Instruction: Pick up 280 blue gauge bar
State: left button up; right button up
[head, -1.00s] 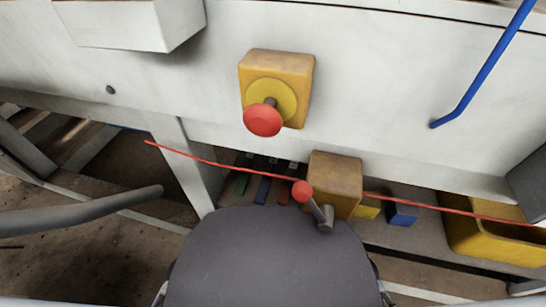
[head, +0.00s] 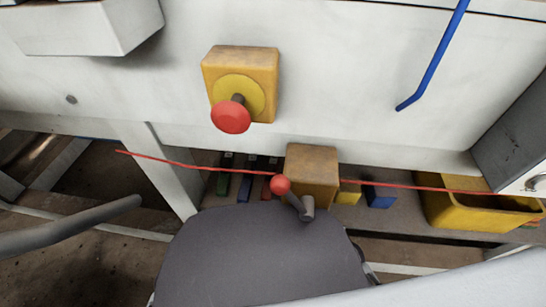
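Small coloured bars stand in a row in the low shelf space behind the dark grey seat. A blue bar (head: 244,188) is between a green bar (head: 223,183) and a red bar (head: 267,189). Their lower ends are partly hidden by the seat, and no number can be read on them. A blue block (head: 380,196) lies farther right on the shelf, beside a yellow block (head: 348,194). I cannot tell which blue piece is the 280 gauge bar. Neither of my grippers is in view.
A dark grey seat (head: 260,255) blocks the lower middle. A thin red line (head: 400,186) crosses the shelf opening. An orange-brown box (head: 312,175), a yellow bin (head: 440,211), a red button (head: 231,117) and a bent blue rod (head: 435,55) are also in view.

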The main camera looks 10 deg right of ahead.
aim_at(250, 165)
jog(key=k+z, duration=0.15)
jog(key=k, duration=0.3)
jog(key=k+l+z, duration=0.1)
jog(key=z, duration=0.3)
jog(key=k+l+z, duration=0.15)
jog(key=z, duration=0.25)
